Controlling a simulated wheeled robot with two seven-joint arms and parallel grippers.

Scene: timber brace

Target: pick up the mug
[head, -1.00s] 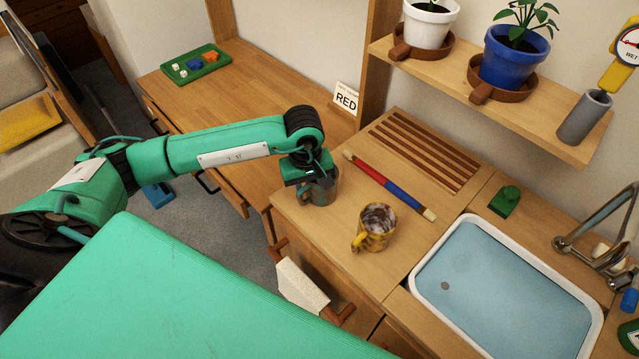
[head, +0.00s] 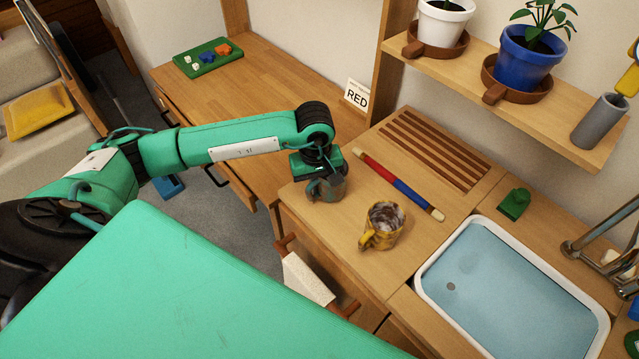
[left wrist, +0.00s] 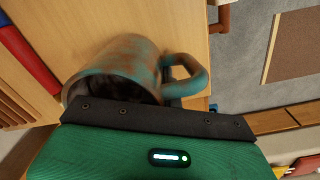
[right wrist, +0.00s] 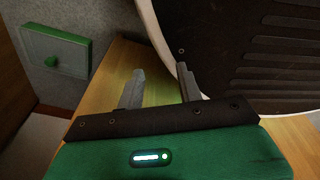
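A teal-and-brown mug (head: 330,188) stands on the wooden counter near its left edge. My left gripper (head: 322,172) is right over it, pointing down. The left wrist view shows the mug (left wrist: 125,65) close up, with its handle to the right. A dark finger (left wrist: 171,84) shows between the mug's body and handle; the other finger is hidden, so its grip is unclear. A yellow-and-brown mug (head: 385,224) stands to the right on the counter, handle towards the lower left. My right gripper (right wrist: 160,80) is open and empty, outside the head view.
A red-and-blue rod (head: 398,185) and a slatted rack (head: 432,148) lie behind the mugs. A water-filled basin (head: 520,285) is at the right. A shelf with pots (head: 525,85) overhangs the back. A cloth on a rail (head: 305,280) hangs at the counter's front.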

